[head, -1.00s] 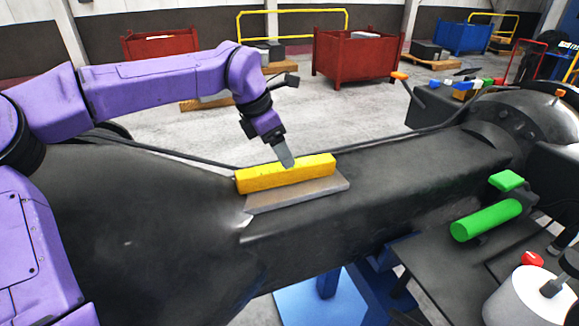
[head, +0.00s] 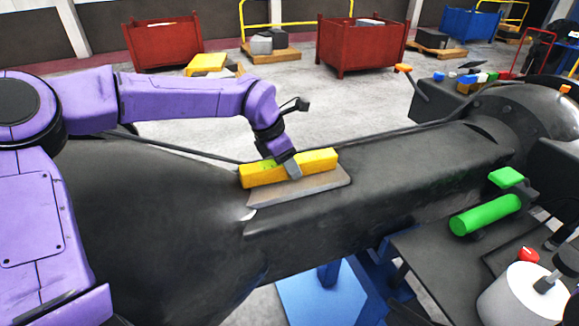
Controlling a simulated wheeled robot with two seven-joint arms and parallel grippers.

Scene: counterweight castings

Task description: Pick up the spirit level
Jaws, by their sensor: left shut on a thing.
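The spirit level is a yellow bar (head: 318,160) with a small green patch on its top. It lies along a flat grey-brown plate (head: 300,190) on top of a large dark casting (head: 400,185). My left gripper (head: 291,168), on the purple arm from the left, is shut on the level near its middle. The near finger shows against the level's front face; the far finger is hidden. I cannot tell whether the level still touches the plate. My right gripper is not in view.
A dark side table at the lower right carries a green cylinder (head: 485,215), a green block (head: 506,177) and a white cylinder (head: 527,295). Red crates (head: 360,47) and a blue crate (head: 470,24) stand on the floor behind. A black cable runs behind the casting.

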